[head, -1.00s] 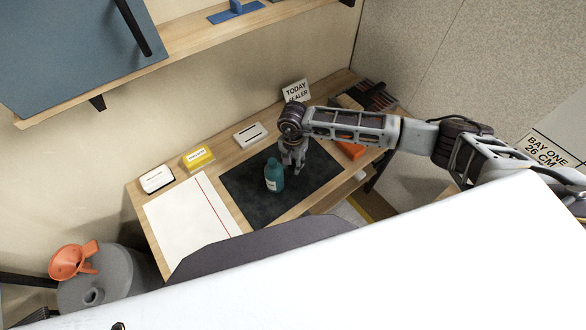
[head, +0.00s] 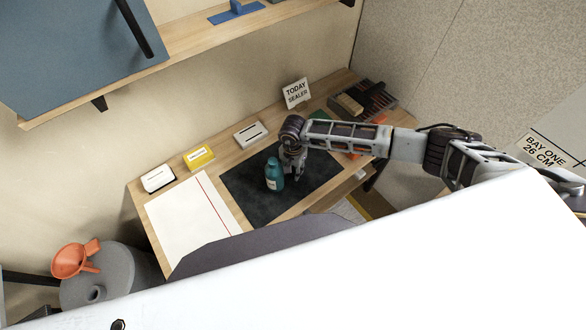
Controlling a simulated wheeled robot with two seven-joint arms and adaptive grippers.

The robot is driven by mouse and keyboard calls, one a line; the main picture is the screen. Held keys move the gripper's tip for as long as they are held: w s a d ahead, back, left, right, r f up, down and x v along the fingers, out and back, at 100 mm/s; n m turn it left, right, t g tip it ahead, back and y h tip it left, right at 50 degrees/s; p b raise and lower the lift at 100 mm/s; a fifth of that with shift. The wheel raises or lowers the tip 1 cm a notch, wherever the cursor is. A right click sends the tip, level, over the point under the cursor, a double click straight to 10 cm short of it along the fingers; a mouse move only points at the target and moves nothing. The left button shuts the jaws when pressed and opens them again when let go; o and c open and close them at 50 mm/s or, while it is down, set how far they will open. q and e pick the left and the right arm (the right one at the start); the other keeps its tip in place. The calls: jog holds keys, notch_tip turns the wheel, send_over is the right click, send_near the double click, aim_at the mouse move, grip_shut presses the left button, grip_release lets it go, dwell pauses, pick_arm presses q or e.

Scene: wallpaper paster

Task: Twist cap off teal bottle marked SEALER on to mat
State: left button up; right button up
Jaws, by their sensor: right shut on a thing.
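The teal bottle (head: 274,176) with a pale label stands upright on the dark mat (head: 250,200). Its label is too small to read. My right gripper (head: 297,176) is just right of the bottle, low over the mat, with its fingers pointing down. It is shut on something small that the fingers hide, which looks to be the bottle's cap. I cannot see a gap between the fingertips and the mat clearly. My left gripper is not in view.
A "TODAY SEALER" card (head: 296,92) stands at the back. A yellow box (head: 199,157) and white boxes line the back edge. A white sheet (head: 190,217) lies left of the mat. A brush tray (head: 365,103) is at the right. A large white surface fills the foreground.

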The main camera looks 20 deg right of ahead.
aim_at(293, 170)
jog(key=shift+f, duration=0.25)
jog(key=o, duration=1.1)
jog(key=shift+o, duration=0.2)
jog(key=shift+r, duration=0.25)
notch_tip(293, 170, up, 12)
jog(key=b, duration=0.2)
jog(key=shift+f, duration=0.1)
dwell(0.6)
